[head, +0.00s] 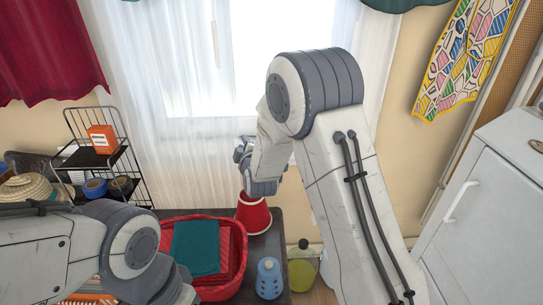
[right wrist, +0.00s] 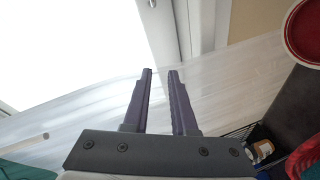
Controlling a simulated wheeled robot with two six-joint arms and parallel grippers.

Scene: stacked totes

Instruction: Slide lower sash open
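The window (head: 265,45) is a bright pane at the back of the head view, partly covered by white sheer curtains and by my right arm. Its pale frame (right wrist: 207,20) shows at the top of the right wrist view, with a small grey fitting (right wrist: 152,3) at the top edge. I cannot make out a separate lower sash. My right gripper (right wrist: 160,71) points toward the window and curtain; its two dark fingers stand apart with nothing between them. In the head view it is above a red container. My left arm enters lower left; its gripper fingers are not visible.
A red basket (head: 236,272) with a teal cloth, a red container (head: 253,214) and a blue bottle (head: 269,279) stand on a dark surface below. A wire rack (head: 97,130) is at left, a white cabinet (head: 480,215) at right. Sheer curtain (head: 165,130) hangs beside the window.

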